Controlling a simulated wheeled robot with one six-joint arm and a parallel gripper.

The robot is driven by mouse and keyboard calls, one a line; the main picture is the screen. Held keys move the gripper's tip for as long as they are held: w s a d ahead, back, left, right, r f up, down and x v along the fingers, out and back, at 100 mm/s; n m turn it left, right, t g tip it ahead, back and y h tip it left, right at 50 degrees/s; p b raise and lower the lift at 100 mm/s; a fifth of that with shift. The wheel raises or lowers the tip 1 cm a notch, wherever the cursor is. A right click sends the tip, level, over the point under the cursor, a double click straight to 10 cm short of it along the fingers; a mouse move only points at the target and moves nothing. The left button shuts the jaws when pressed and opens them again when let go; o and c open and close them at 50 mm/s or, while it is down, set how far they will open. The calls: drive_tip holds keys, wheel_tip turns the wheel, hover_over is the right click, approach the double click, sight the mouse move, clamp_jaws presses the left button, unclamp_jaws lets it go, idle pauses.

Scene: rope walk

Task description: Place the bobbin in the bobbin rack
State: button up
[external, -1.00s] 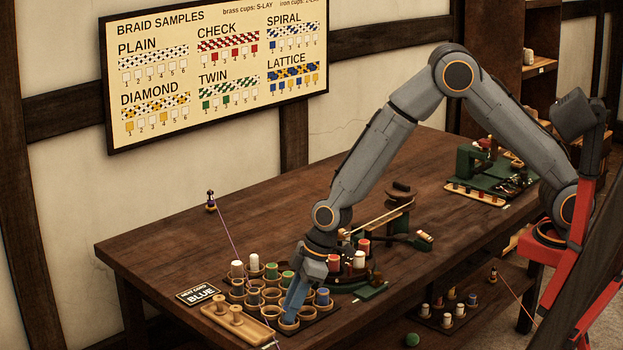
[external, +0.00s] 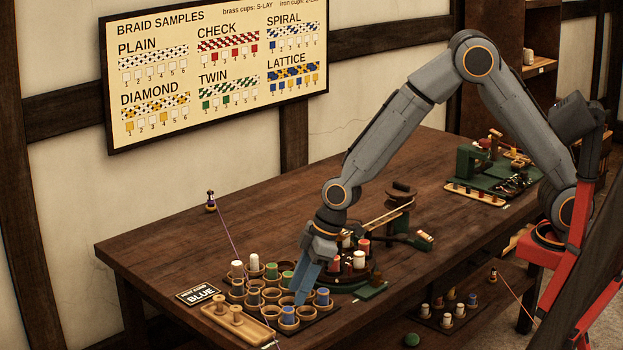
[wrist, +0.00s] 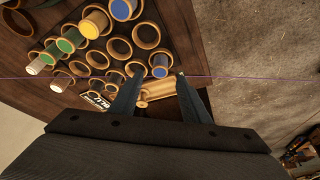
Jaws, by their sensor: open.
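The bobbin rack (external: 330,316) is a dark board of round wooden cups at the table's near end. A blue bobbin (external: 288,315) stands in a front-edge cup beside the wooden tray; it also shows in the wrist view (wrist: 160,72). Another blue bobbin (external: 323,296) stands in a cup to its right. My gripper (external: 302,299) is open and empty, just above the rack. In the wrist view my gripper (wrist: 158,79) has its fingertips apart, with the first blue bobbin seen between them.
White, green and yellow bobbins fill other cups; several cups are empty. A wooden tray with two pegs (external: 212,309) and a BLUE sign (external: 199,294) lie left. A purple cord (external: 228,232) runs down to the tray area.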

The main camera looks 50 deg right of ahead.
drive_tip(key=b+v, duration=0.1)
drive_tip(key=v, duration=0.5)
drive_tip(key=shift+r, duration=0.25)
drive_tip(key=d+m+h, duration=0.2)
drive_tip(key=d+m, duration=0.3)
drive_tip(key=d, duration=1.6)
drive_tip(key=s+d+f+m+g+h, duration=0.1)
drive_tip(key=s+d+m, duration=0.2)
drive_tip(key=d, duration=0.7)
drive_tip(key=s+d+f+m, duration=0.1)
drive_tip(key=s+d+m, duration=0.2)
drive_tip(key=s+d, duration=0.5)
drive_tip(key=d, duration=0.2)
drive_tip(key=shift+d+f+g+h, duration=0.25)
drive_tip(key=shift+d+g+h, duration=0.1)
drive_tip(key=shift+g+h, duration=0.05)
drive_tip(key=shift+s, duration=0.1)
